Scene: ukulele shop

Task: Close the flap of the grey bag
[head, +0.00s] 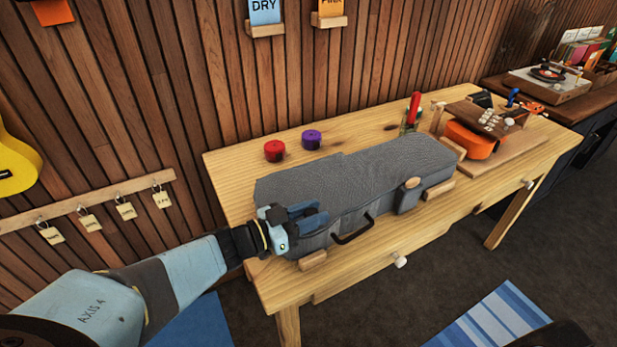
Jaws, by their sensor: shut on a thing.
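The grey bag (385,172) is a long instrument case lying on the wooden workbench, with a black handle (353,230) on its front side. Its grey top covers nearly the whole bag. My gripper (312,218) is at the bag's left front corner, reaching in from the left. Its blue fingers are shut on the edge of the grey flap (300,188). The fingers and wrist hide part of that edge, so I cannot tell how far the flap is from the rim there.
Small wooden blocks (440,190) stand against the bag's front. Red (274,151) and purple (312,139) rolls sit behind it. A red-handled tool (414,108) and an orange instrument body in a wooden stand (473,140) are at the right. The bench's front left is clear.

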